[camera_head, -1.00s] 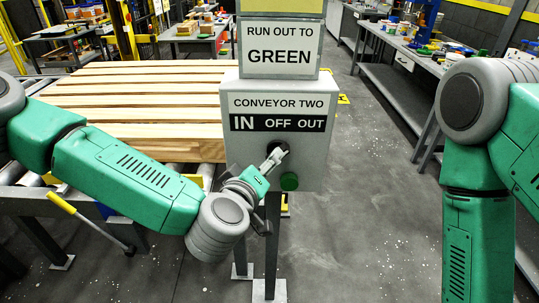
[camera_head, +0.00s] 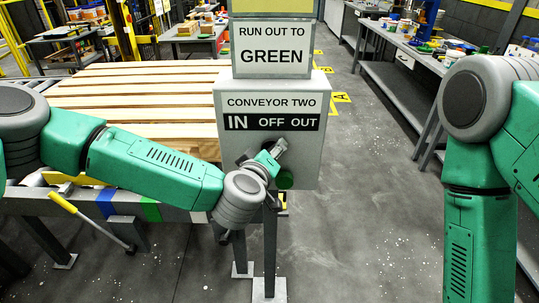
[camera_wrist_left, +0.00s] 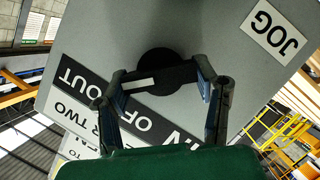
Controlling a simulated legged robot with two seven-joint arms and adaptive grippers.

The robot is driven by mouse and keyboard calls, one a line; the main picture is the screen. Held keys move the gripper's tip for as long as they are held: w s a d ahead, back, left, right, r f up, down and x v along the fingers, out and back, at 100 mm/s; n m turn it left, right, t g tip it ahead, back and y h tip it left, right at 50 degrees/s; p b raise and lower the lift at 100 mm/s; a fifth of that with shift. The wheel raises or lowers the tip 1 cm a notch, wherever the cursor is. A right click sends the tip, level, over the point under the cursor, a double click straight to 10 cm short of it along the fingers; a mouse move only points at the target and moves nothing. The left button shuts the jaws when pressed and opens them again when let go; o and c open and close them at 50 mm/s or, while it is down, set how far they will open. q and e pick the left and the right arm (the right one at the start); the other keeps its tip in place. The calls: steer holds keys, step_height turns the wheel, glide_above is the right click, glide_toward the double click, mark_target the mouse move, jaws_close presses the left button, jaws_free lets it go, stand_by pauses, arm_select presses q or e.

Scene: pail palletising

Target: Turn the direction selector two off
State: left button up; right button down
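The grey conveyor two box (camera_head: 225,160) stands on a post in the head view, with an IN / OFF / OUT label (camera_head: 270,123). Its selector is a black round knob (camera_wrist_left: 165,52) with a bar handle carrying a white mark (camera_wrist_left: 140,86). In the wrist view the mark points left, towards the OUT side of the label. My left gripper (camera_head: 279,148) is at the knob, hiding most of it in the head view. In the wrist view its fingers (camera_wrist_left: 160,76) are spread, one at each end of the handle; contact is unclear. My right gripper is out of view.
A green button (camera_head: 284,179) is just below the left gripper. A "RUN OUT TO GREEN" sign (camera_head: 271,48) is above the box. Wooden planks (camera_head: 140,90) lie on the conveyor behind my left arm. The floor right of the post is clear, up to a workbench (camera_head: 400,85).

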arm_select(q)
steer(key=shift+s+d+f, duration=0.25)
steer(key=shift+d, duration=0.25)
steer(key=shift+f, duration=0.1)
steer(key=shift+w+a, duration=0.25)
steer(key=shift+a, duration=0.05)
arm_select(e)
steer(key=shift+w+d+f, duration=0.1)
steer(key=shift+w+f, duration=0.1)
arm_select(q)
steer(key=shift+d+b, duration=0.1)
steer(key=shift+b, duration=0.5)
steer(key=n+h+b, duration=0.1)
steer(key=n+b, duration=0.1)
steer(key=b, duration=0.1)
steer(key=n+t+h+b, duration=0.1)
steer(key=n+b, duration=0.2)
steer(key=b, duration=0.1)
steer(key=shift+f+t, duration=0.2)
steer(key=shift+t, duration=0.1)
steer(key=shift+r+n+t+b, duration=0.1)
steer(key=shift+n+t+b, duration=0.2)
steer(key=shift+n+b, duration=0.9)
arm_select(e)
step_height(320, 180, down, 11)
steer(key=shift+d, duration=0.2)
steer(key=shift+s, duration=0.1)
